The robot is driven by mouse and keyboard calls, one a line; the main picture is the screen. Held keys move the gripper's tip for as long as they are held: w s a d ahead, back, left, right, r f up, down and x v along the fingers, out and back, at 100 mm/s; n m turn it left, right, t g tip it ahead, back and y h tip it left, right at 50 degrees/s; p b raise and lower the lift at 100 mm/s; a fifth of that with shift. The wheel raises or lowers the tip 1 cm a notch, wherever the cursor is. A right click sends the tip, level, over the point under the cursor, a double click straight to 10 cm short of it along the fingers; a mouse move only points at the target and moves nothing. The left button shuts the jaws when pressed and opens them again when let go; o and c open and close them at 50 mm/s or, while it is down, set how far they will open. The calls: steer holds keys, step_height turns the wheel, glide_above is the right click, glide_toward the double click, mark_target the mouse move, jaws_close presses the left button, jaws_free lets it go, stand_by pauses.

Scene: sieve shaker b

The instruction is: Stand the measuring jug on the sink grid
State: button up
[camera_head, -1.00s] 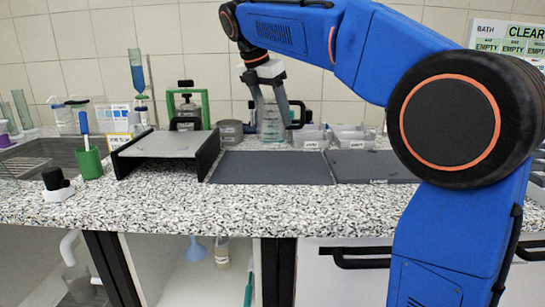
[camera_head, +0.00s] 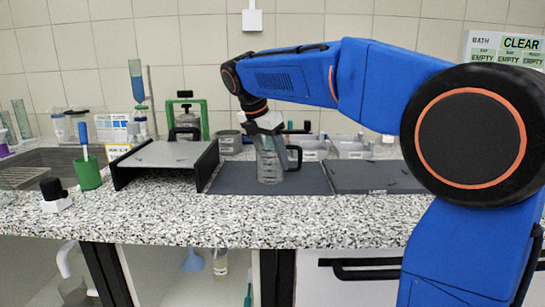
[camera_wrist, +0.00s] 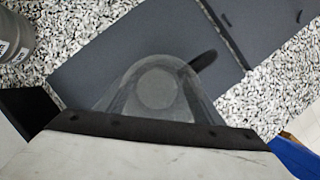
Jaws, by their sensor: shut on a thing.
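The measuring jug (camera_head: 270,164) is clear with a dark handle on its right side. It is upright over the dark grey mat in the middle of the counter; I cannot tell whether its base touches the mat. My gripper (camera_head: 264,134) is shut on the jug from above, at its upper part. In the wrist view the jug (camera_wrist: 157,88) shows from above, its near side hidden by my gripper. The sink grid (camera_head: 22,176) lies in the dark sink at the far left, partly cut off by the picture edge.
A grey shelf with black sides (camera_head: 170,154) stands between jug and sink. A green cup with a blue-handled brush (camera_head: 88,174) and a black-topped white item (camera_head: 54,194) stand near the sink. A grey tin (camera_head: 229,143) is behind. A second dark mat (camera_head: 372,182) lies right.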

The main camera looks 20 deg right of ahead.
steer(key=shift+f, duration=0.1)
steer(key=o, duration=1.1)
steer(key=shift+c, duration=0.2)
